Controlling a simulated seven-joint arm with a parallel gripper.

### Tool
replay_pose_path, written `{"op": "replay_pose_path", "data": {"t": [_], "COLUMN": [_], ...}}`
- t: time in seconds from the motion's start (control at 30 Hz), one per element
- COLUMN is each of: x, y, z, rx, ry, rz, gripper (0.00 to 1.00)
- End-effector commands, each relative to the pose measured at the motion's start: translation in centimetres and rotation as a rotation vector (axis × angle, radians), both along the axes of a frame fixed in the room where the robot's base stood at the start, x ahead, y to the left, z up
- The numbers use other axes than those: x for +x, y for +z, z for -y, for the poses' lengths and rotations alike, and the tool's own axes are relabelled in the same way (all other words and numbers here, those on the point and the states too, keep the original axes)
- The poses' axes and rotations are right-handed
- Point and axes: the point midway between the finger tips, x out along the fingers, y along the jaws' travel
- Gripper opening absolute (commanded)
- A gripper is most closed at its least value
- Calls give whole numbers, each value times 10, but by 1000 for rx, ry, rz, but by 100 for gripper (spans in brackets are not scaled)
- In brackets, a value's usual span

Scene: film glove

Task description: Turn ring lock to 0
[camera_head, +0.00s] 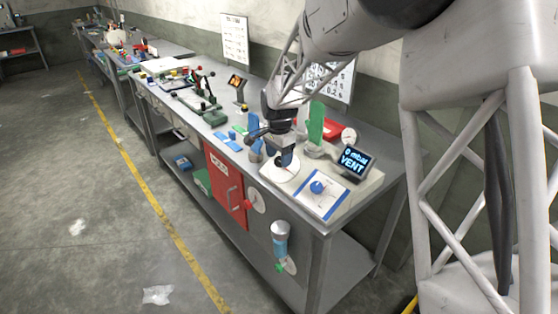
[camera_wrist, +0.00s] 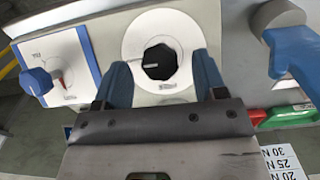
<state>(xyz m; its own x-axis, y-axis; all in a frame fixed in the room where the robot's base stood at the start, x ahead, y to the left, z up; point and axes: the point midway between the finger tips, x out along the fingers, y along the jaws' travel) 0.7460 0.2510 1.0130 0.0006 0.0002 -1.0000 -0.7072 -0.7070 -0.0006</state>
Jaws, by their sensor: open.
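A black knob (camera_wrist: 158,62) with a pale line on its top sits on a white round disc (camera_wrist: 133,35) in the wrist view. No lettering marks it as the ring lock, and I cannot read a 0 on the disc. My gripper (camera_wrist: 161,68) is open, its two blue fingers on either side of the knob and apart from each other. Whether they touch it I cannot tell. In the head view my gripper (camera_head: 283,158) is over the white disc (camera_head: 276,172) on the bench, and it hides most of the knob.
A blue knob (camera_head: 317,187) stands on a white, blue-edged panel (camera_head: 325,206) beside the disc. A display (camera_head: 356,161) reads "0 mbar VENT". A blue lever (camera_wrist: 290,55) is at the right in the wrist view. A green upright piece (camera_head: 316,122) stands behind my gripper.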

Motion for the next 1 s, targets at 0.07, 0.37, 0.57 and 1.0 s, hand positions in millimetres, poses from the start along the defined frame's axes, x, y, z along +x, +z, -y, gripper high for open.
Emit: {"op": "replay_pose_path", "data": {"t": [0.07,0.37,0.57,1.0], "x": [0,0,0,0], "y": [-8,-19,-19,-19], "z": [0,0,0,0], "rx": [-1,-1,-1,-1], "ry": [0,0,0,1], "rz": [-2,-1,-1,-1], "gripper": [65,65,65,16]}}
